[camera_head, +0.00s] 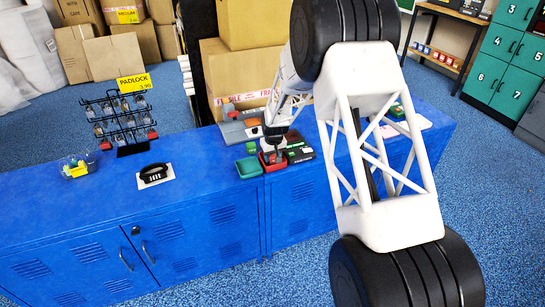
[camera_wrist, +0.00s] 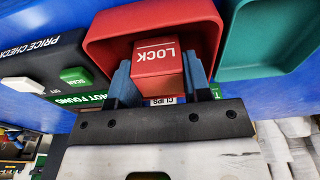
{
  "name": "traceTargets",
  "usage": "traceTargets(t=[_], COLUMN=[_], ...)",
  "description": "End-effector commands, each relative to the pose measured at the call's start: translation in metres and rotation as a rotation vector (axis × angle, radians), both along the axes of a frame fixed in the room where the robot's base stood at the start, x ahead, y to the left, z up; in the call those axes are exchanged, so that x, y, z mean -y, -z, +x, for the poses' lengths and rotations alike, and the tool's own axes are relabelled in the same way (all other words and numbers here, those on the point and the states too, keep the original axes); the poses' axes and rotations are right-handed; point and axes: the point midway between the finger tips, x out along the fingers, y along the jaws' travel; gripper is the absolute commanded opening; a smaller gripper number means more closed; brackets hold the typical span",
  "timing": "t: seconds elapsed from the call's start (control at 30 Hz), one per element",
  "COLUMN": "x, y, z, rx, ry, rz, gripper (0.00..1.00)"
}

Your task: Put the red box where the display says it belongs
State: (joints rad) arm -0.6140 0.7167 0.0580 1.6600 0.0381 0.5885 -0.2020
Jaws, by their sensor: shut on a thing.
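The red box (camera_wrist: 158,62), marked LOCK, is between the two fingers of my gripper (camera_wrist: 160,85) in the wrist view. My gripper is shut on it. The box is over or inside the red tray (camera_wrist: 107,50); I cannot tell if it touches the tray floor. In the head view my gripper (camera_head: 276,154) points down at the red tray (camera_head: 264,168). The price check device (camera_wrist: 38,62) is beside the tray, with a green strip (camera_wrist: 92,100) reading NOT FOUND, partly hidden by my gripper. A small white label (camera_wrist: 162,101) reading CLIPS shows between the fingers.
A green tray (camera_wrist: 262,68) stands right beside the red one in the wrist view. The counter's front left is clear. Cartons (camera_head: 245,70) stand behind.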

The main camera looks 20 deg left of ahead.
Motion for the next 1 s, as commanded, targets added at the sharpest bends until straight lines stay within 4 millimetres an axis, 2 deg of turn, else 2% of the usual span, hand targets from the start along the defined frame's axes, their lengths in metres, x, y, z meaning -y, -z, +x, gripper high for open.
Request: traceTargets(t=[0.47, 0.5, 0.57, 1.0], x=[-0.0001, 0.0000, -0.0001, -0.0001], y=[0.0041, 0.0046, 0.0044, 0.0006], z=[0.0001, 0.0002, 0.0001, 0.0003], rx=[0.000, 0.000, 0.000, 0.001], ry=[0.000, 0.000, 0.000, 0.000], rz=[0.000, 0.000, 0.000, 0.001], gripper=[0.13, 0.46, 0.55, 0.55])
